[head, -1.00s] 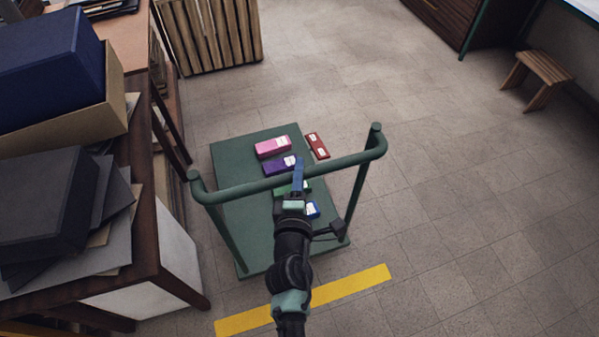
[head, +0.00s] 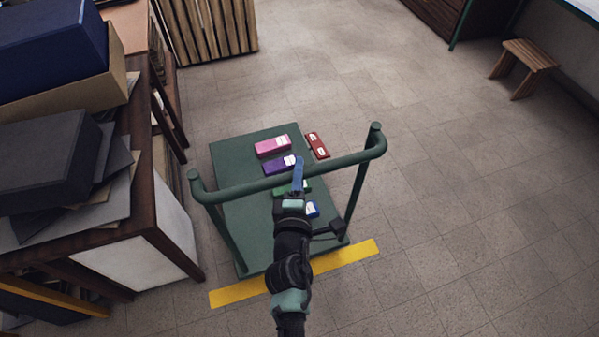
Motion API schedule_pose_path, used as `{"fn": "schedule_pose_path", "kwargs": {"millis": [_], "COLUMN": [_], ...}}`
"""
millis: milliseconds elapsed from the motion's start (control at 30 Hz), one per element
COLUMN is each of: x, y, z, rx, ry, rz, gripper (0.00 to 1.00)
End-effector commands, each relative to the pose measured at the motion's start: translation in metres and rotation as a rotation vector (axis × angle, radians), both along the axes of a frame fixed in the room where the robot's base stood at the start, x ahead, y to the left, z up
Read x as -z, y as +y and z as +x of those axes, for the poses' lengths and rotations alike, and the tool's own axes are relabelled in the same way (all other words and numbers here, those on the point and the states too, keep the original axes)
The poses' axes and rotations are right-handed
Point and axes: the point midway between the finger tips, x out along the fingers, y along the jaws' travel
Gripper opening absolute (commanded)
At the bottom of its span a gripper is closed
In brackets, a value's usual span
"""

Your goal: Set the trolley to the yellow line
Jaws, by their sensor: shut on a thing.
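The green trolley (head: 236,150) stands on the tiled floor, with its push handle (head: 237,188) on the side near me. The yellow line (head: 345,259) lies on the floor at the trolley's near edge. My arm hides the line's middle. The deck's near left corner appears close to or touching the line.
A table (head: 148,215) loaded with dark boxes and folders stands close on the left. A slatted wooden crate (head: 205,30) is at the back. A small wooden stool (head: 527,62) stands far right.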

Motion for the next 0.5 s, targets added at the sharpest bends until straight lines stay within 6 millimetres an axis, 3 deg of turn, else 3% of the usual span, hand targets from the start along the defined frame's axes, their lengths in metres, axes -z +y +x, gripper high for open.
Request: {"fn": "schedule_pose_path", "kwargs": {"millis": [167, 200, 333, 500], "x": [0.0015, 0.0014, 0.0009, 0.0002], "y": [0.0003, 0.0003, 0.0005, 0.0003], "z": [-0.0004, -0.0004, -0.0002, 0.0], "rx": [0.0, 0.0, -0.001, -0.001], "ry": [0.003, 0.003, 0.002, 0.0], "rz": [0.0, 0.0, 0.0, 0.0], "gripper": [0.0, 0.38, 0.61, 0.62]}}
